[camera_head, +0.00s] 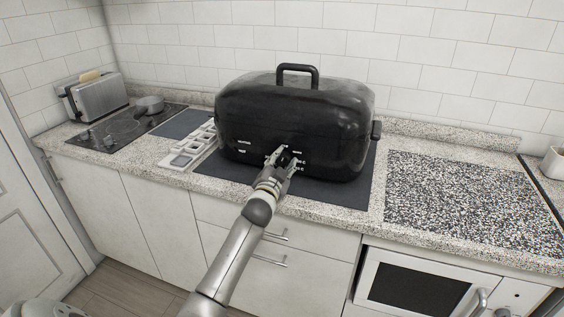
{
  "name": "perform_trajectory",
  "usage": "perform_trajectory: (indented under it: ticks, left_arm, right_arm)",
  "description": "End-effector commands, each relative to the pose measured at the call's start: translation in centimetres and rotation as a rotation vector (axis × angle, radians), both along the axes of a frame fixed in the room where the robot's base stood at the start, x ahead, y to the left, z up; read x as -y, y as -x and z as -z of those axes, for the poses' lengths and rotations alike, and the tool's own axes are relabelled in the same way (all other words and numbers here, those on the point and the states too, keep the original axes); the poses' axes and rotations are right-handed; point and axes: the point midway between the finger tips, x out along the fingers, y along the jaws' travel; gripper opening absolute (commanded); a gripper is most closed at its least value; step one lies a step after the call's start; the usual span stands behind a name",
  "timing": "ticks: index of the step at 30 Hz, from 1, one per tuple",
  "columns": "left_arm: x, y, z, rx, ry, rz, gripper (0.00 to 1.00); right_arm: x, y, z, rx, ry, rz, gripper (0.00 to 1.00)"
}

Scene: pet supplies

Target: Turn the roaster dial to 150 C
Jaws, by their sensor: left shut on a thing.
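The black roaster (335,115) stands on a dark mat on the counter, with its lid on and a handle on top. White markings show on its front face. My left gripper (285,157) is at the lower middle of that front, shut on the roaster dial. The dial is mostly hidden by the fingers, and its setting cannot be read. My right gripper is not in view.
The dark mat (340,192) lies under the roaster. A toaster (98,97) with bread, a cooktop (105,135) with a small pot (150,105), and a white sectioned tray (181,160) are at left. A speckled board (465,203) lies at right.

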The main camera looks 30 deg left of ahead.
Motion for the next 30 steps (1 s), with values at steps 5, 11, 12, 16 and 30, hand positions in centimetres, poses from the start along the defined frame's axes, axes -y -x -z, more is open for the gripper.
perform_trajectory:
  ticks: [5,11,12,16,30]
  left_arm:
    - [0.04,-0.02,0.14,-0.041,-0.166,0.001,0.13]
    - [0.06,-0.02,0.27,-0.086,-0.353,0.002,0.13]
    - [0.08,-0.01,0.3,-0.094,-0.39,0.001,0.13]
    - [0.05,0.0,0.35,-0.124,-0.509,0.001,0.13]
    - [0.0,0.02,0.54,-0.228,-0.945,0.002,0.13]
  right_arm:
    - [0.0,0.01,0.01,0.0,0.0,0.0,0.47]
    - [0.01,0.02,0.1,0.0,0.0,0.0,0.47]
    - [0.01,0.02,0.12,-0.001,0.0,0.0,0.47]
    - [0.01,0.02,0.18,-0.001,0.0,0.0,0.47]
    - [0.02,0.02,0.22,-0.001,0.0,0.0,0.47]
